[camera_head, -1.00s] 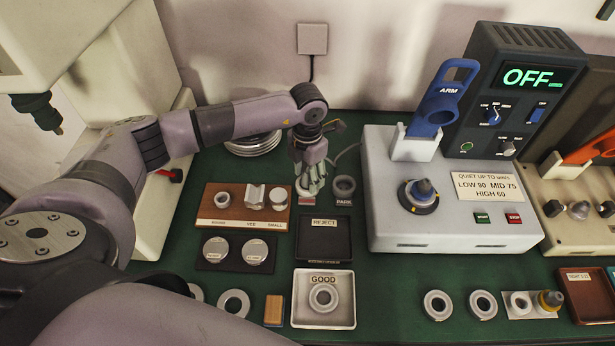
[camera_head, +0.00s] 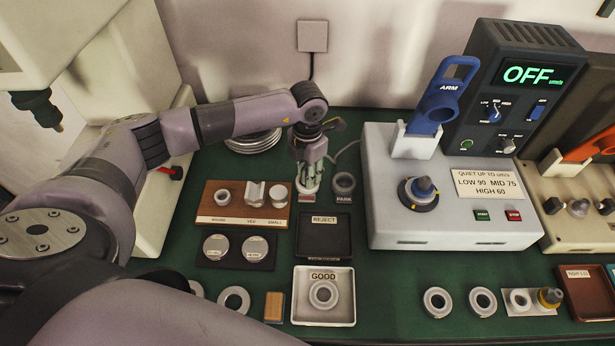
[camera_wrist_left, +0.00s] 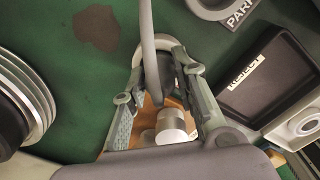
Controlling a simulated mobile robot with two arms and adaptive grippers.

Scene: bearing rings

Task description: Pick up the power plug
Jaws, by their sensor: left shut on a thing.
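My left gripper (camera_head: 308,190) points down in the head view, just left of the grey ring at the PARK label. In the wrist view its fingers (camera_wrist_left: 162,95) are shut on the power plug, which is mostly hidden between them. A thick grey cable (camera_wrist_left: 147,35) runs down between the fingers in the wrist view. In the head view a thin cable (camera_head: 346,150) runs from the grey machine toward the gripper. My right gripper is not in view.
The PARK ring (camera_head: 344,184) is close on the right. A black REJECT tray (camera_head: 324,254) lies in front, with a white GOOD tray (camera_head: 345,318) nearer. A wooden parts block (camera_head: 215,211) is left. The large grey machine (camera_head: 430,231) stands right.

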